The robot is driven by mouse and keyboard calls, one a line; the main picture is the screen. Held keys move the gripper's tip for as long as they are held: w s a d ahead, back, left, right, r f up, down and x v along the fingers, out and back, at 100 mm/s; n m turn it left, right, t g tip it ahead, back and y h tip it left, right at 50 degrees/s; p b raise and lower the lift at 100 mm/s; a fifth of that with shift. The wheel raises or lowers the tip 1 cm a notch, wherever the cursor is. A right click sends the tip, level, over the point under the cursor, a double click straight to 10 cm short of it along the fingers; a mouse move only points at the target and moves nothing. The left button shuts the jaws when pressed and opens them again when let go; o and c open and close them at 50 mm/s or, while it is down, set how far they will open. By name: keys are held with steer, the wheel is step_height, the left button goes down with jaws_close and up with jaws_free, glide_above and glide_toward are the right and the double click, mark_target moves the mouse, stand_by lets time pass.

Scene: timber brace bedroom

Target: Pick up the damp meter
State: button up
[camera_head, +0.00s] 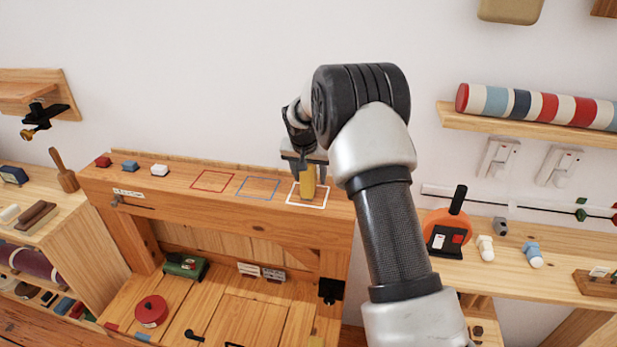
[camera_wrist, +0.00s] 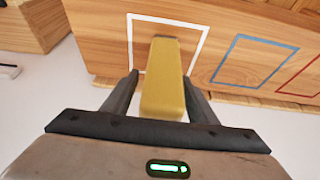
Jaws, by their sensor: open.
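A yellow block-shaped object (camera_head: 307,181), which I take to be the damp meter, stands at the white outlined square (camera_head: 293,202) on top of the wooden bench. In the wrist view the yellow object (camera_wrist: 163,80) rises between the two dark fingers of my gripper (camera_wrist: 160,92). A gap shows beside the left finger; the right finger is very close to it, and I cannot tell whether they touch. My gripper (camera_head: 305,163) comes down over it from above in the head view. Its upper end is partly hidden there by the gripper.
Red (camera_head: 212,181) and blue (camera_head: 259,188) outlined squares on the bench top are empty. An orange round tool (camera_head: 447,229) stands on the right bench. The wall is close behind.

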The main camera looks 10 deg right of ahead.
steer(key=c, duration=1.2)
